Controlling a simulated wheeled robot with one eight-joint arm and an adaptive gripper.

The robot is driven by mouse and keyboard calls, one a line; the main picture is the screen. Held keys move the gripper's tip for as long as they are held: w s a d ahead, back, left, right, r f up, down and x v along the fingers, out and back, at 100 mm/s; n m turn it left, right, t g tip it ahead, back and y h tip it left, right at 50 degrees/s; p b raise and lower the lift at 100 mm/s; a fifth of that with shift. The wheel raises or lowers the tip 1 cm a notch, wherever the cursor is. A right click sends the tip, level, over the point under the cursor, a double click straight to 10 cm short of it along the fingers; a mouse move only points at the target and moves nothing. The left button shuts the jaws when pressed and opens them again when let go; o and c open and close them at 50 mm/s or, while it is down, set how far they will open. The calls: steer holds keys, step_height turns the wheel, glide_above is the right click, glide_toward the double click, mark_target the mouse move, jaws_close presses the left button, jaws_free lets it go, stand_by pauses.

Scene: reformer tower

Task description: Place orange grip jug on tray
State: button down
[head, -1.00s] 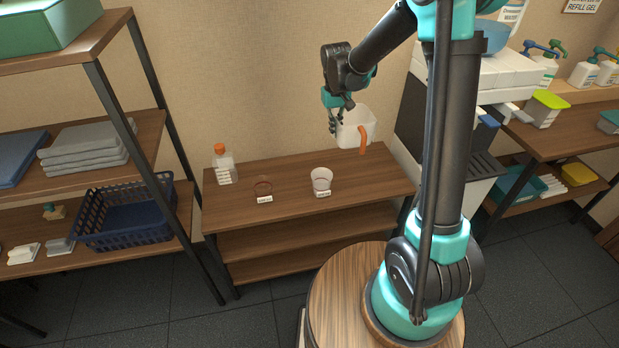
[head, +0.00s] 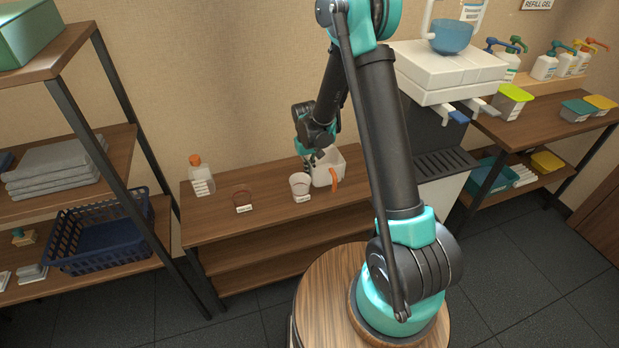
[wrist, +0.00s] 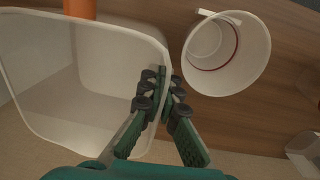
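The orange grip jug (head: 327,168) is a translucent white square jug with an orange handle (head: 335,181). It is upright at the right part of the low wooden table; I cannot tell whether its base touches the top. In the wrist view the jug (wrist: 85,75) fills the left side. My gripper (head: 311,158) is at its rim. In the wrist view the fingers (wrist: 160,88) are close together with the jug's wall pinched between them. A dark slatted tray (head: 445,163) is at the base of the white machine on the right.
A clear cup (head: 300,184) stands close left of the jug; it also shows in the wrist view (wrist: 250,65). A shelf with a blue basket (head: 100,235) stands at left.

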steer(key=shift+f, duration=1.65)
steer(key=c, duration=1.7)
jaws_free()
steer(key=shift+f, duration=0.1)
